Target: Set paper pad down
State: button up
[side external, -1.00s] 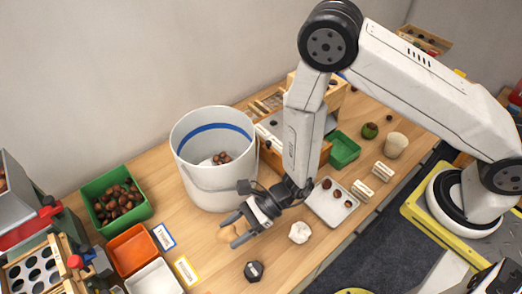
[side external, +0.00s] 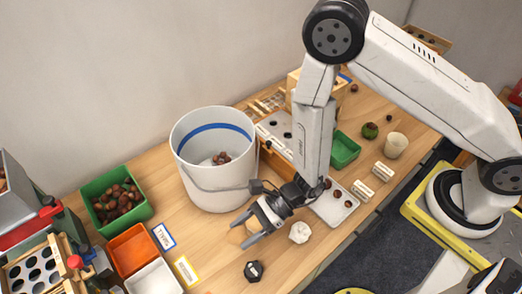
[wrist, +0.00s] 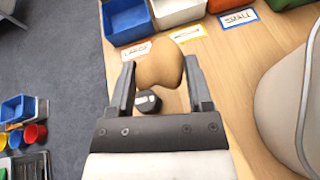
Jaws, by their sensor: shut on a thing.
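The paper pad is a tan, rounded, lumpy piece (wrist: 158,66), seen in the wrist view between the two fingers of my gripper (wrist: 159,84). My gripper is shut on it, with a finger on each side. In the side external view the pad (side external: 237,235) shows partly between the fingers of my gripper (side external: 241,232). It is low over the wooden table (side external: 215,262), in front of the white bucket. I cannot tell whether its underside touches the table.
A white bucket (side external: 215,180) with chestnuts stands behind my gripper. A black hexagonal piece (side external: 254,271) and a crumpled white piece (side external: 300,232) lie nearby. Label cards (side external: 186,270), an orange tray (side external: 132,250) and a green chestnut bin (side external: 118,200) are at left. Table between is clear.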

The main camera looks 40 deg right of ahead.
aim_at(244, 229)
jog(key=shift+r, duration=0.1)
notch_tip(244, 229, up, 18)
jog(key=w+d+m+t+h, duration=0.25)
jog(key=w+d, duration=0.25)
jog(key=d, duration=0.5)
jog(key=w+d+m+t+h, duration=0.1)
jog(key=w+d+m+t, duration=0.3)
jog(key=d, duration=0.6)
jog(key=w+d+m+t+h, duration=0.1)
jog(key=w+d+m+t, duration=0.1)
jog(key=w+d, duration=0.55)
jog(key=s+d+m+t+h, duration=0.1)
jog(key=s+d+m+h, duration=0.2)
jog(key=d, duration=0.8)
jog(key=s+d+m+t+h, duration=0.1)
jog(key=s+d+m+h, duration=0.3)
jog(key=d, duration=0.6)
jog(key=s+d+t+h, duration=0.15)
jog(key=s+d, duration=0.35)
jog(key=d, duration=0.6)
notch_tip(244, 229, down, 18)
jog(key=shift+d+g, duration=0.3)
jog(key=shift+d, duration=0.05)
jog(key=shift+w, duration=0.1)
